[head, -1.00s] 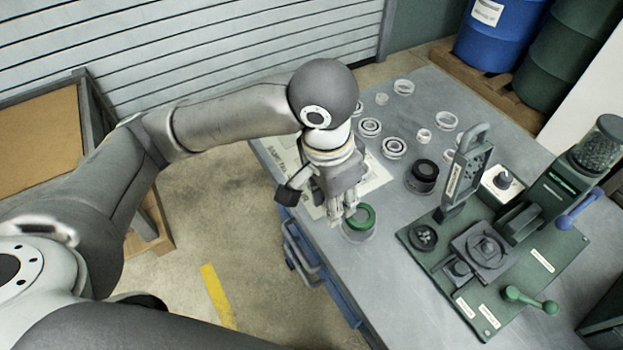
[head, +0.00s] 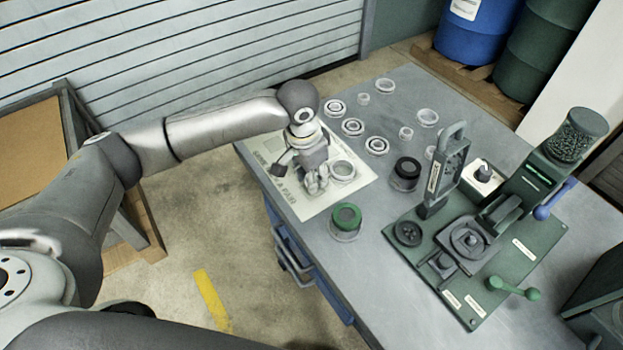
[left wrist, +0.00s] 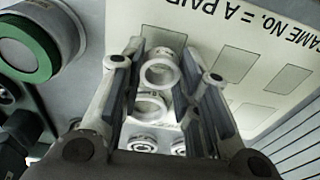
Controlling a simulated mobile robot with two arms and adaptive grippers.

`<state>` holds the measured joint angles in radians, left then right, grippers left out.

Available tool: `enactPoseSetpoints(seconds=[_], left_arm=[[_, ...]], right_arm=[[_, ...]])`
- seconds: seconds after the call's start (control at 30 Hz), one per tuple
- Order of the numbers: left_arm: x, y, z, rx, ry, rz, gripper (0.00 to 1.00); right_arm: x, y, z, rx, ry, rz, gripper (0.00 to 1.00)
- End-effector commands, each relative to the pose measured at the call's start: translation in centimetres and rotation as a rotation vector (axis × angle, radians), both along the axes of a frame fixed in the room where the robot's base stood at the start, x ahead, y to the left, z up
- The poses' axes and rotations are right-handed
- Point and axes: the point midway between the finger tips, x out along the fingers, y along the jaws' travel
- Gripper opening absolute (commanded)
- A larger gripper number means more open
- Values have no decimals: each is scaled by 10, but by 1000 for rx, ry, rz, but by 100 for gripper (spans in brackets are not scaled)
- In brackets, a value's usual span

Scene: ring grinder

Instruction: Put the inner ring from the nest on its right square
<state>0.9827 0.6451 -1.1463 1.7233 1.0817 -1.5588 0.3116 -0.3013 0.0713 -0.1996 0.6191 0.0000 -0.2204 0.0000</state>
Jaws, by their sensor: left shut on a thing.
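My left gripper (head: 318,184) is shut on a pale inner ring (left wrist: 160,70), which shows between its fingers in the left wrist view. In the head view the fingers mostly hide this ring. The gripper is low over the pale mat (head: 300,206), printed with grey squares (left wrist: 238,63). I cannot tell whether the held ring touches the mat. A larger clear ring (head: 343,171) lies on the mat just right of the gripper. A green-rimmed round holder (head: 346,216), perhaps the nest, stands nearer on the table, apart from the gripper. My right gripper is not in view.
Several bearings and rings (head: 352,127) lie behind the mat. A black-topped round piece (head: 406,171) stands to the right. The green grinder fixture (head: 470,245) with upright handle and levers fills the table's right side. The table's front edge is close to the mat.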

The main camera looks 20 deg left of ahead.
Motion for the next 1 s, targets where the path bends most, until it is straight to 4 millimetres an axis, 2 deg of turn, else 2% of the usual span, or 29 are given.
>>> enactPoseSetpoints(seconds=[0.03,0.17,0.53,0.57,0.7,1.0], left_arm=[[-2,0,-7,3,5,-1,6],[-2,0,-19,1,3,-2,6],[-2,0,-24,0,2,-1,6],[-2,0,-24,1,2,-1,33],[-2,0,-24,1,2,-1,51],[-2,0,-24,1,2,-1,52]], right_arm=[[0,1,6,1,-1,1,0],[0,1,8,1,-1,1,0],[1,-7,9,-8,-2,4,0],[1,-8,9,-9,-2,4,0],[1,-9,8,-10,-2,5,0],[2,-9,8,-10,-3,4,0]])
